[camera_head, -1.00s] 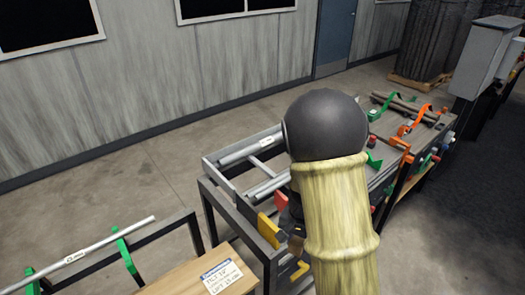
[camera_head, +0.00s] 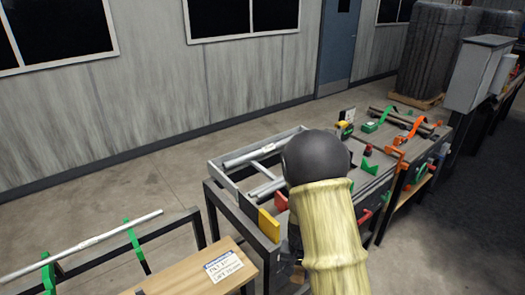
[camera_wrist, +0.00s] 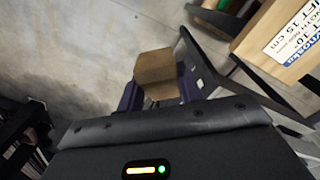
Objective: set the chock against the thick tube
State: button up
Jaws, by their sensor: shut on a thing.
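My gripper (camera_wrist: 159,88) is shut on a brown wooden block, the chock (camera_wrist: 157,72), held between two dark purple fingers in the wrist view. Bare floor shows beyond the block, and it touches no tube there. In the head view my arm hides the gripper and block. Two grey tubes lie in a grey frame on the long table: a far tube (camera_head: 248,155) and a near tube (camera_head: 266,189), partly hidden by my arm. A long, slimmer tube (camera_head: 84,245) rests on green supports at the left. I cannot tell for sure which is the thick tube.
A wooden board (camera_head: 190,278) with a label (camera_head: 222,266) lies at the front. Yellow (camera_head: 268,224) and red (camera_head: 281,201) pieces stand at the table's near end. Green and orange clamps (camera_head: 392,153) sit farther along. Open floor (camera_head: 120,185) lies between table and wall.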

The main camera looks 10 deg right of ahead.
notch_tip(320, 180, down, 13)
jog(key=w+n+b, duration=0.2)
jog(key=n, duration=0.2)
jog(key=shift+a+b, duration=0.35)
jog(key=shift+a, duration=0.05)
jog(key=shift+f, duration=0.15)
